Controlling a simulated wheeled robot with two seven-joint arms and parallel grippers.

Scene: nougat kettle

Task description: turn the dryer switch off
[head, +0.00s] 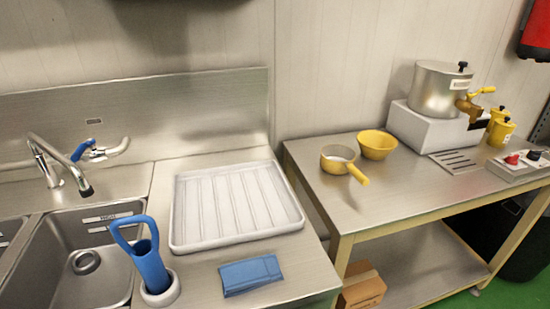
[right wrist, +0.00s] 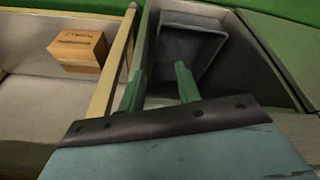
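A grey control box (head: 518,164) sits at the right end of the steel table and is cut by the picture's right edge. It carries a red knob (head: 512,159) and a black knob (head: 533,155). Which of them is the dryer switch, and its setting, I cannot tell. My right gripper (right wrist: 159,68) shows in the right wrist view with its two green fingers apart and nothing between them. It is low, near a table leg and a dark bin, away from the control box, which that view does not show. My left gripper is not in view.
The steel table (head: 310,170) holds a yellow bowl (head: 377,144), a yellow-handled pan (head: 338,160) and a metal kettle (head: 440,90). A sink (head: 85,260) and white tray (head: 180,215) are left. A cardboard box (right wrist: 77,51) and dark bin (right wrist: 190,45) are below.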

